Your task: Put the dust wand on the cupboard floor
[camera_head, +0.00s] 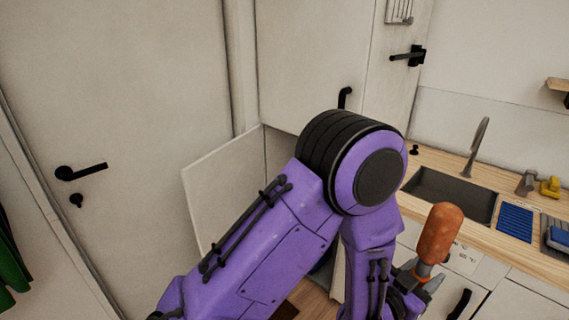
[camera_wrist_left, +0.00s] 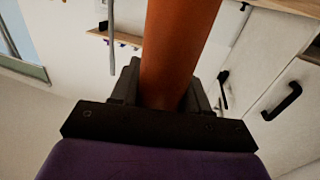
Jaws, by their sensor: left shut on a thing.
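The dust wand (camera_head: 440,235) shows as a thick orange-brown handle, nearly upright, at the right of the head view. My left gripper (camera_head: 421,277) is shut on it near its lower part. In the left wrist view the orange handle (camera_wrist_left: 178,45) stands between the dark jaws. The rest of the wand is hidden or out of view. The cupboard has an open pale door (camera_head: 222,185) at the left, behind my purple arm. A strip of its inside (camera_head: 279,148) shows; my arm hides its floor. My right gripper is not in view.
A wooden counter (camera_head: 425,165) with a sink (camera_head: 455,192), a tap (camera_head: 478,148) and a blue rack (camera_head: 515,222) is at the right, close behind the wand. A closed upper cupboard door (camera_head: 305,60) is above the opening. A door with a black handle (camera_head: 82,172) is at the left.

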